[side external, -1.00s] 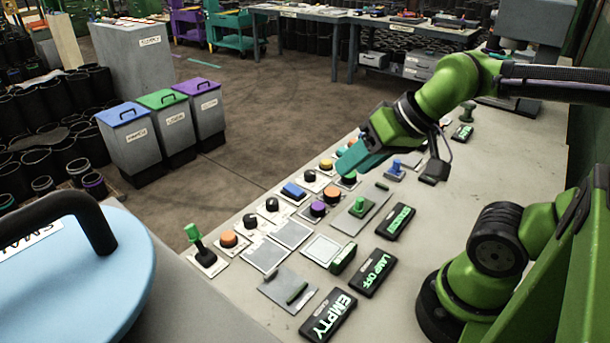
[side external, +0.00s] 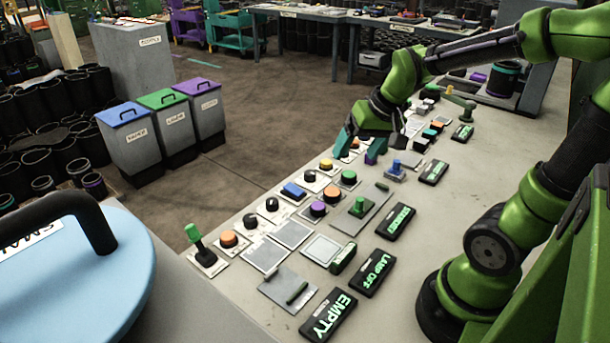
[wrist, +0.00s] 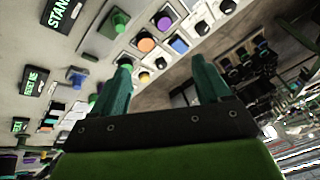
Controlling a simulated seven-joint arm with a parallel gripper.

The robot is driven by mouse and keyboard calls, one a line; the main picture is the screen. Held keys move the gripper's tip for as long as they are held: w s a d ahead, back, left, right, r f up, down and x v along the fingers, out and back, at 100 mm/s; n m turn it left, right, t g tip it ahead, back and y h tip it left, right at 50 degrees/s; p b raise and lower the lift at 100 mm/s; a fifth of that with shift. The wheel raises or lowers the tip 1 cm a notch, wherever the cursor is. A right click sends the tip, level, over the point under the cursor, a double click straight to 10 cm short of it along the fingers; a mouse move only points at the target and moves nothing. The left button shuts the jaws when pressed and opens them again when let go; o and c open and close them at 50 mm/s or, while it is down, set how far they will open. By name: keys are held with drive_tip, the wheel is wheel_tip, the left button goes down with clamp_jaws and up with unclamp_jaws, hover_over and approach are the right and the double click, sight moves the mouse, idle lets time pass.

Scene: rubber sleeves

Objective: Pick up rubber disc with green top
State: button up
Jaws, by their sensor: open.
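A round black piece with a green top (side external: 348,177) sits on a pale plate in the row of controls; it looks like the green-topped disc, though I cannot tell if it is rubber.
An orange button (side external: 332,194), a purple button (side external: 318,208) and a yellow button (side external: 326,164) stand close to the green-topped piece. A green lever (side external: 359,206) and a blue knob (side external: 396,168) rise nearby. Labelled black boxes (side external: 372,274) line the right side.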

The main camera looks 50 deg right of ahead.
drive_tip(key=w+d+f+g+h, duration=0.1)
drive_tip(key=w+d+f+h, duration=0.2)
drive_tip(key=d, duration=0.7)
hover_over(350, 174)
drive_tip(key=s+a, duration=0.1)
drive_tip(key=s, duration=0.1)
drive_tip(key=shift+y, duration=0.4)
wheel_tip(350, 174, down, 10)
drive_tip(key=shift+s+f, duration=0.15)
drive_tip(key=shift+f, duration=0.05)
drive_tip(key=shift+a+x, duration=0.15)
drive_tip(key=shift+x, duration=1.3)
drive_tip(key=shift+a+x, duration=0.15)
drive_tip(key=shift+x, duration=1.35)
drive_tip(key=shift+c, duration=0.3)
drive_tip(key=shift+r, duration=0.1)
drive_tip(key=c, duration=1.1)
